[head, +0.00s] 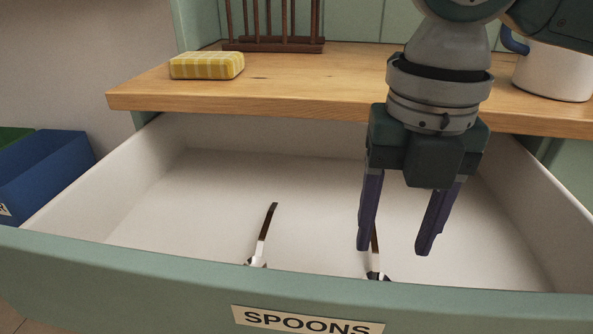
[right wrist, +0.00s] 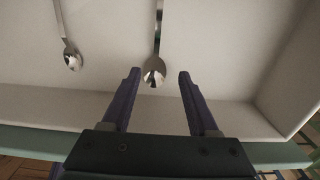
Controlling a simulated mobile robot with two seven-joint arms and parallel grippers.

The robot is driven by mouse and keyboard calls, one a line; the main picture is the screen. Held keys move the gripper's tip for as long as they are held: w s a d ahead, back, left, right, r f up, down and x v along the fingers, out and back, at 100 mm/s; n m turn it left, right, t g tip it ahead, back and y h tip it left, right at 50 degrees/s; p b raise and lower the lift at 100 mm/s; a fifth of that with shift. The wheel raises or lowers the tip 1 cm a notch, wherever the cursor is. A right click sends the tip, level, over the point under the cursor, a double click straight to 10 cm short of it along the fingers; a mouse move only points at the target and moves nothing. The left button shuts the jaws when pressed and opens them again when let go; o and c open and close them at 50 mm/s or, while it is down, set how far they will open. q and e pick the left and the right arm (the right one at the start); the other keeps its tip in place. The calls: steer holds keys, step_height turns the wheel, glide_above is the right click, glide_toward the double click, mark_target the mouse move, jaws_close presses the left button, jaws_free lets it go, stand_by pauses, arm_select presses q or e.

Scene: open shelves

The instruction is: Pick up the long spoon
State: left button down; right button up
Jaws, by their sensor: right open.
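Two metal spoons with dark-looking handles lie apart in the open drawer (head: 170,225). The left spoon (head: 263,232) shows its handle, its bowl end partly hidden by the drawer front. The right spoon (head: 376,262) is partly hidden behind a finger of my right gripper (head: 394,247). In the right wrist view the left spoon (right wrist: 68,45) and right spoon (right wrist: 158,48) run past the top edge, so I cannot tell which is longer. My right gripper is open and empty, pointing down, with the right spoon's bowl between its fingertips in the picture. My left gripper is out of view.
The drawer front with a "SPOONS" label (head: 305,322) stands nearest. A wooden counter (head: 290,90) overhangs the drawer's back, bearing a yellow checked sponge (head: 207,65), a wooden rack (head: 272,45) and a white pot (head: 553,72). A blue bin (head: 45,170) is at left. The drawer's left floor is clear.

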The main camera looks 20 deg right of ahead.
mark_target(377, 270)
steer(key=f+b, duration=0.1)
steer(key=f, duration=0.1)
steer(key=w+f+b, duration=0.1)
steer(key=f, duration=0.1)
steer(key=shift+f, duration=0.7)
steer(key=shift+c, duration=0.3)
jaws_close()
